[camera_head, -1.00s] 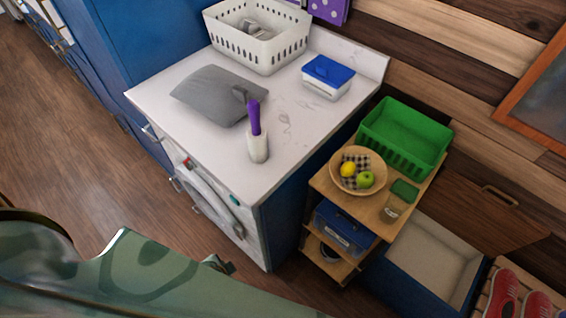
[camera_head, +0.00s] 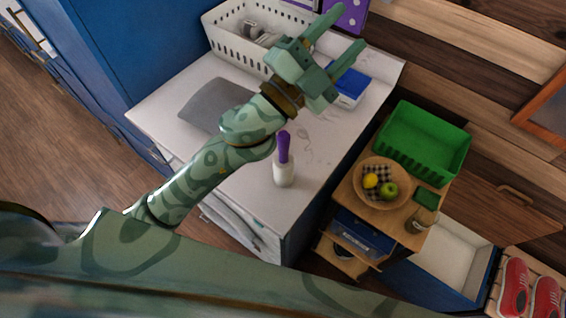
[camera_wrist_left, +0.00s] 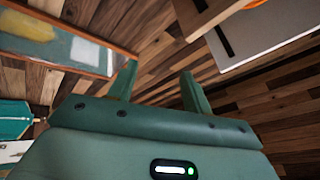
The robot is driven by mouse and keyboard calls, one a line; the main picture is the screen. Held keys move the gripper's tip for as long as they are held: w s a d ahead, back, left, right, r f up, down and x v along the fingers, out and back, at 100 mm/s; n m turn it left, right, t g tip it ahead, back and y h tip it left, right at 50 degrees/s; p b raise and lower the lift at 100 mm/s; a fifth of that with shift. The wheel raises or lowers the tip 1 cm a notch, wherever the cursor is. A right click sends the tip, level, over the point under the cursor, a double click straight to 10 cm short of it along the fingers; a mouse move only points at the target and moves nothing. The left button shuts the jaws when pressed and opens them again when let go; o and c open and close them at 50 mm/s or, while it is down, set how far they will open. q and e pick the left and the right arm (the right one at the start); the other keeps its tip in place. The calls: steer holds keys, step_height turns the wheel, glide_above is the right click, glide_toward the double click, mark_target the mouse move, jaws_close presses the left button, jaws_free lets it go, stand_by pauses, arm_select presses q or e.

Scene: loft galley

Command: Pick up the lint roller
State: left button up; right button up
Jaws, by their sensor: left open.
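The lint roller (camera_head: 284,172) stands upright near the front edge of the white counter, with a white roll below and a purple handle on top. My left gripper (camera_head: 346,30) is raised over the back of the counter, open, with nothing between its fingers. It is apart from the lint roller, beyond it and to the right. In the left wrist view my left gripper (camera_wrist_left: 158,80) also shows two spread fingers, facing the wood wall; the lint roller is not in that view. My right gripper is not in view.
On the counter (camera_head: 165,100) are a grey folded cloth (camera_head: 208,100), a white basket (camera_head: 225,42) and a blue-lidded box (camera_head: 352,84). A wooden cart to the right holds a fruit bowl (camera_head: 362,200) and a green crate (camera_head: 430,135). Red shoes (camera_head: 515,285) are at bottom right.

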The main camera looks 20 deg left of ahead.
arm_select(q)
steer(key=s+d+r+m+g+h, duration=0.5)
steer(key=d+m+g+h, duration=0.35)
steer(key=m+g, duration=0.3)
steer(key=s+d+m+g, duration=0.3)
steer(key=s+m+g, duration=0.2)
steer(key=m+g, duration=0.3)
steer(key=m+y, duration=0.1)
steer(key=y, duration=2)
glide_above(283, 134)
step_height(283, 134, down, 12)
steer(key=shift+y, duration=0.25)
step_height(283, 134, down, 10)
steer(key=shift+s+d+p, duration=0.1)
steer(key=shift+s+p, duration=0.05)
steer(key=shift+p, duration=0.5)
step_height(283, 134, down, 6)
steer(key=shift+f+p, duration=0.1)
steer(key=shift+p, duration=0.3)
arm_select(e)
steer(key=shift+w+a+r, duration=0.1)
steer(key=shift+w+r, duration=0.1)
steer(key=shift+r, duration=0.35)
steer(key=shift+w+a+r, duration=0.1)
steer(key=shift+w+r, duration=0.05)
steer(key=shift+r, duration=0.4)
